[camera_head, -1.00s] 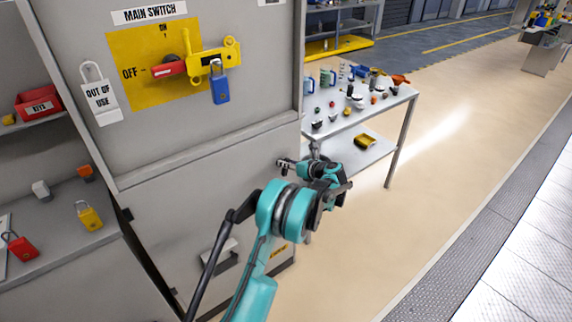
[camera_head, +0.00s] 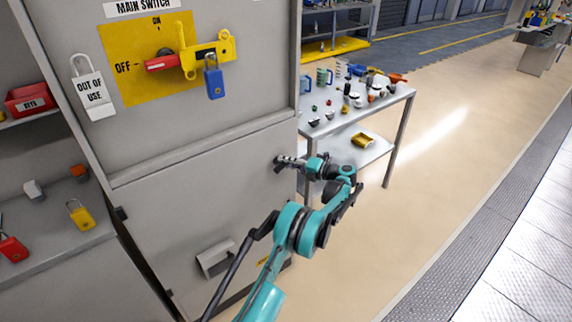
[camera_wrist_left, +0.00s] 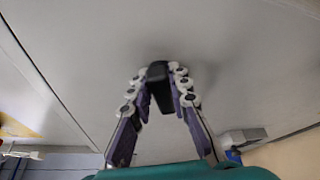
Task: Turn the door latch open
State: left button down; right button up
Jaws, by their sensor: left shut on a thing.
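The door latch is a small black handle (camera_wrist_left: 158,84) on the grey lower cabinet door (camera_head: 200,205), near the door's right edge. In the wrist view my left gripper (camera_wrist_left: 160,90) has its fingers on both sides of the latch, shut on it. In the head view the left gripper (camera_head: 284,162) reaches the door from the right, and its fingers cover most of the latch. My right gripper is in neither view.
Above are a red switch handle (camera_head: 160,64), a blue padlock (camera_head: 213,80) and a white out-of-use tag (camera_head: 92,93). A metal table (camera_head: 398,97) with several small items stands behind my left wrist. The floor at right is clear.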

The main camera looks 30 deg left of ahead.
pick_arm(q)
jog(key=shift+f+m+g+y+b, duration=0.2)
jog(key=shift+m+y, duration=0.25)
jog(key=shift+m, duration=0.55)
jog(key=shift+f+m+g+y+b, duration=0.1)
jog(key=shift+f+m+y+b, duration=0.25)
jog(key=shift+m, duration=0.65)
jog(key=shift+r, duration=0.1)
jog(key=c, duration=1.4)
grip_release()
jog(key=shift+w, duration=0.1)
jog(key=d, duration=1.2)
